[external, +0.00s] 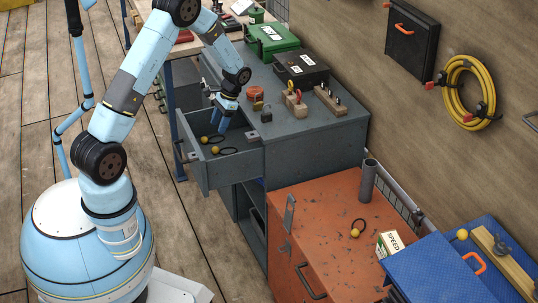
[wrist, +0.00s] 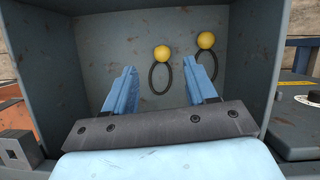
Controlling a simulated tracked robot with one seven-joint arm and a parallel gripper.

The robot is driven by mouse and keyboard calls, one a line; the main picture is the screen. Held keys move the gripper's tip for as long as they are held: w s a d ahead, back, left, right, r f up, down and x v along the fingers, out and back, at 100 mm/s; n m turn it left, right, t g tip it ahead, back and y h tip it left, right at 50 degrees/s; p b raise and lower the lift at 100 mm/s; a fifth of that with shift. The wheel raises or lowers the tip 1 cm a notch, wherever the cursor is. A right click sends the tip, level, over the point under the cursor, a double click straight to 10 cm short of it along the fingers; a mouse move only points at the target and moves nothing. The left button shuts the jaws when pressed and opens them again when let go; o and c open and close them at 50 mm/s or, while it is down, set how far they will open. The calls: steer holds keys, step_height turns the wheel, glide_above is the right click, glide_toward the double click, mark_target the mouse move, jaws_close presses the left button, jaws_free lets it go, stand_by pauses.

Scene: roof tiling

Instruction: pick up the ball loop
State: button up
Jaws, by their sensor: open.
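Two ball loops, each a yellow ball with a thin black loop, lie in the open grey drawer (external: 230,165). In the wrist view, one ball loop (wrist: 162,53) shows between my fingertips, its black loop in the gap. The other ball loop (wrist: 206,40) is farther right, its loop partly behind my right finger. They also show in the external view, one nearer the back (external: 204,139) and one nearer the front (external: 215,149). My gripper (wrist: 161,73) is open and empty, pointing down into the drawer; it also shows above the drawer in the external view (external: 223,126).
Drawer walls (wrist: 255,60) stand close around my gripper. Another ball loop (external: 355,232) lies on the orange cabinet (external: 325,215). A yellow ball (external: 462,234) sits on a blue box.

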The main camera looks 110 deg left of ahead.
glide_above(215, 147)
steer(key=w+a, duration=0.2)
step_height(215, 147, down, 5)
steer(key=shift+s+d+f, duration=0.1)
steer(key=shift+s, duration=0.05)
steer(key=shift+x, duration=2.55)
jaws_close()
